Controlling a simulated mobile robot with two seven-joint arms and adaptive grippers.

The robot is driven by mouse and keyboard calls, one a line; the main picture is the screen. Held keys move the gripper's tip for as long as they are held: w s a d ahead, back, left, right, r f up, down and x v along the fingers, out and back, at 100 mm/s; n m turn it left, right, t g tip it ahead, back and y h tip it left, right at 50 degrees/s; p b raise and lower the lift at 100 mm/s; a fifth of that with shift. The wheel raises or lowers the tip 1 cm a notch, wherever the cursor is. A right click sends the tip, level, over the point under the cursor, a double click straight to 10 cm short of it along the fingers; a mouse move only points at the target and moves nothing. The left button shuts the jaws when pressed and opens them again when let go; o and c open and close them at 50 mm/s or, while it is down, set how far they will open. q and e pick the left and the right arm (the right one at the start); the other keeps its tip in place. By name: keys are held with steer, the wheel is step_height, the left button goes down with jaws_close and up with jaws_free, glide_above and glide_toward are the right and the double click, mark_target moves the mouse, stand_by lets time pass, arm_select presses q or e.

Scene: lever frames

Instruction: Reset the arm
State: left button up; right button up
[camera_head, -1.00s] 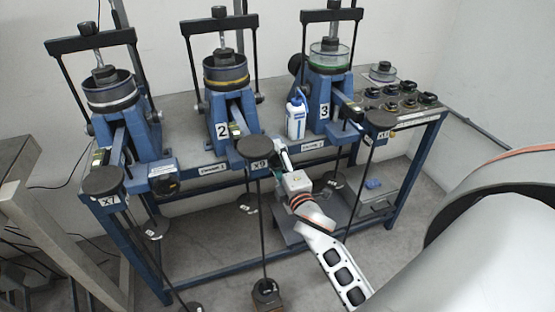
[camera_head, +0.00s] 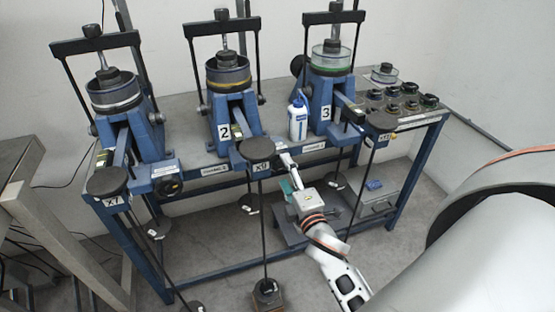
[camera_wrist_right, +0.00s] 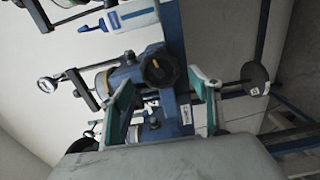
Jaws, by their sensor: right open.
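Three blue lever frames stand on the bench: one at the left (camera_head: 140,130), frame 2 (camera_head: 228,107) in the middle and frame 3 (camera_head: 322,90) at the right. Each has a round cell and a black crossbar on top. My right gripper (camera_head: 287,173) is open and empty, in front of the bench just right of the round X9 plate (camera_head: 257,149). In the right wrist view, its green-padded fingers (camera_wrist_right: 160,98) are spread. A black knob (camera_wrist_right: 159,70) on a blue frame shows between them, beyond the tips. My left gripper is not in view.
A white bottle (camera_head: 298,122) stands between frames 2 and 3. Several small dark rings (camera_head: 410,106) lie at the bench's right end. Hanging rods and the X7 plate (camera_head: 106,181) stand along the front edge. A grey table (camera_head: 20,180) is at the left.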

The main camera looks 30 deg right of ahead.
steer(key=s+f+m+g, duration=0.4)
steer(key=s+g, duration=0.1)
steer(key=s, duration=0.5)
steer(key=s+f+m+g, duration=0.4)
steer(key=s+f+g, duration=0.1)
steer(key=s, duration=0.5)
steer(key=w+a+f+m+t+y, duration=0.1)
steer(key=a+f+y, duration=0.5)
steer(key=a+f, duration=0.7)
steer(key=a+m+t, duration=0.1)
steer(key=a+t, duration=0.1)
steer(key=shift+a+f+m+y, duration=0.3)
steer(key=shift+a+y, duration=0.05)
steer(key=shift+y, duration=0.05)
